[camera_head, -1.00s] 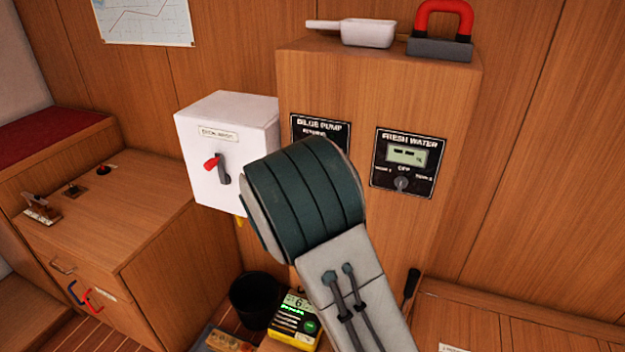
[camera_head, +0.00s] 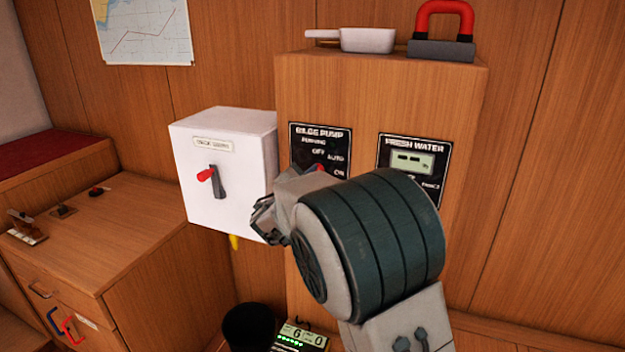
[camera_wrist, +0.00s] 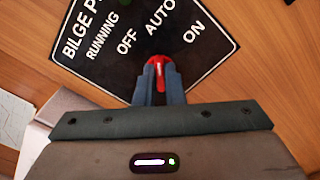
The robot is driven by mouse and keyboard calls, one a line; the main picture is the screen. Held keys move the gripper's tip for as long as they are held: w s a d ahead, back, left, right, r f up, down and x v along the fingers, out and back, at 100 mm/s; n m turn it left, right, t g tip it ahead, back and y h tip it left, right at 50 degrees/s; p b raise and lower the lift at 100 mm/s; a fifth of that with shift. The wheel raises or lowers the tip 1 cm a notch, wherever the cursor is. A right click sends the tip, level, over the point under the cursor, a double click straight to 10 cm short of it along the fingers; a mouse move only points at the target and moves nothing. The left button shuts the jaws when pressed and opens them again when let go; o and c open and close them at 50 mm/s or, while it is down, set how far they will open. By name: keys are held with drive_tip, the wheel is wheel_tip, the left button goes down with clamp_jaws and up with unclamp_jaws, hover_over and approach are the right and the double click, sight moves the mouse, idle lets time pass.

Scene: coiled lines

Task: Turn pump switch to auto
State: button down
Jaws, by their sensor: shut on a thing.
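The black bilge pump panel (camera_head: 310,140) is on the front of the wooden cabinet, with the words RUNNING, OFF, AUTO and ON. It also fills the top of the wrist view (camera_wrist: 100,75). The red pump switch (camera_wrist: 158,64) shows between the fingertips of my gripper (camera_wrist: 159,72), which is shut on it. The switch's visible end faces up in the wrist view, toward the AUTO label. The fingers hide its lower part. In the head view my wrist covers the panel's lower part, and only a bit of red shows there.
A white box (camera_head: 222,200) with a red-and-grey switch is close left of my gripper. The fresh water panel (camera_head: 412,155) is to the right, partly behind my arm. A white scoop (camera_head: 366,40) and a red-handled block (camera_head: 441,48) rest on top of the cabinet.

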drive_tip(key=c, duration=1.5)
unclamp_jaws()
drive_tip(key=b+v, duration=0.1)
drive_tip(key=v, duration=1.3)
drive_tip(key=shift+w, duration=0.1)
drive_tip(key=s+d+f+m+g+h+p, duration=0.1)
drive_tip(key=s+d+m+g+p, duration=0.2)
drive_tip(key=d, duration=0.4)
drive_tip(key=s+d+m+g+p, duration=0.1)
drive_tip(key=s+d+m+g, duration=0.3)
drive_tip(key=d, duration=0.2)
drive_tip(key=s+d+f+m+g+h+p, duration=0.1)
drive_tip(key=s+d+m+g, duration=0.25)
drive_tip(key=d, duration=0.35)
drive_tip(key=s+m+g+y+p, duration=0.1)
drive_tip(key=s+m+y+p, duration=0.1)
drive_tip(key=s+m+y, duration=0.1)
drive_tip(key=s+m+g+y+p, duration=0.1)
drive_tip(key=s+m+y+p, duration=0.1)
drive_tip(key=s+m, duration=0.3)
drive_tip(key=s+a+m+g+y+p, duration=0.1)
drive_tip(key=s+m+y+p, duration=0.1)
drive_tip(key=s, duration=0.4)
drive_tip(key=shift+s+r+m+y, duration=0.2)
drive_tip(key=shift+m+y, duration=0.25)
drive_tip(key=shift+m, duration=0.15)
drive_tip(key=shift+s+r+m+y, duration=0.1)
drive_tip(key=shift+r+m+y, duration=0.05)
drive_tip(key=shift+m+y, duration=0.35)
